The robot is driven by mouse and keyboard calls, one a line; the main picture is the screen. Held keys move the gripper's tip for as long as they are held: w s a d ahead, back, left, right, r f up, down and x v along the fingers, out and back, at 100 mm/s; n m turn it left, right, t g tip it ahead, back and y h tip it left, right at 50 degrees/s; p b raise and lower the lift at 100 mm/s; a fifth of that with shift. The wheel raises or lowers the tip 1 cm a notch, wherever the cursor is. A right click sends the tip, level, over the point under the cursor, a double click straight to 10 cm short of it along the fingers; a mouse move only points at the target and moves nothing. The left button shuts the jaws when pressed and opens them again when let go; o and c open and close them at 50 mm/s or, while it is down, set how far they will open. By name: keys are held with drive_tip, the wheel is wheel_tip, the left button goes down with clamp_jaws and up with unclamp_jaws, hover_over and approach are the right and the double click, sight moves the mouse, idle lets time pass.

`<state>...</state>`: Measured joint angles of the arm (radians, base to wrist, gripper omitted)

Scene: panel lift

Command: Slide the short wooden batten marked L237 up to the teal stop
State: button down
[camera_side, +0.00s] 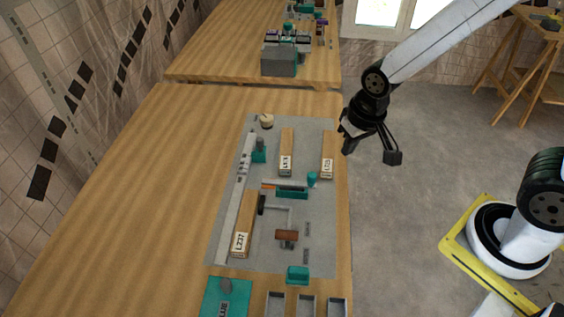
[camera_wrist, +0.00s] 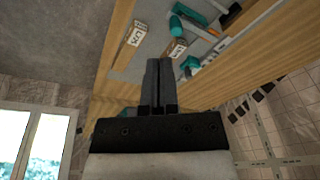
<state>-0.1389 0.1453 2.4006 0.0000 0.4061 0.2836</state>
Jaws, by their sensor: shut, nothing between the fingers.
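The short wooden batten marked L237 (camera_side: 246,222) lies on the grey panel in the side view, its labelled end toward the near side and its long side along a pale rail (camera_side: 232,207). A teal block (camera_side: 259,155) stands farther up beside the rail, apart from the batten; it looks like the stop, though other teal parts are near. My gripper (camera_side: 350,146) is raised at the panel's far right, well away from L237. Its fingers are shut and empty in the wrist view (camera_wrist: 160,78). I cannot make out L237 in the wrist view.
Two other labelled battens (camera_side: 286,147) (camera_side: 327,150) lie on the far part of the panel. A teal clamp-like part (camera_side: 292,194) and a brown block (camera_side: 287,235) sit right of L237. A teal tray (camera_side: 226,298) and grey bins (camera_side: 306,305) are at the near edge. The table's left is clear.

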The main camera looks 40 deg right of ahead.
sight(248, 211)
drive_tip(key=w+a+f+m+g, duration=0.1)
drive_tip(key=a+f+m, duration=0.2)
drive_tip(key=a, duration=1.1)
drive_tip(key=w+a+f+m+g, duration=0.1)
drive_tip(key=a+f+m, duration=0.3)
drive_tip(key=a, duration=1)
wheel_tip(248, 211, down, 2)
drive_tip(key=shift+w+f, duration=0.25)
drive_tip(key=shift+w, duration=0.1)
drive_tip(key=shift+f, duration=0.15)
drive_tip(key=shift+f, duration=4.85)
drive_tip(key=shift+w+d, duration=0.1)
drive_tip(key=w+d, duration=0.8)
drive_tip(key=shift+w+d, duration=0.25)
drive_tip(key=shift+d, duration=0.05)
drive_tip(key=shift+w+d, duration=0.1)
drive_tip(key=shift+w, duration=0.05)
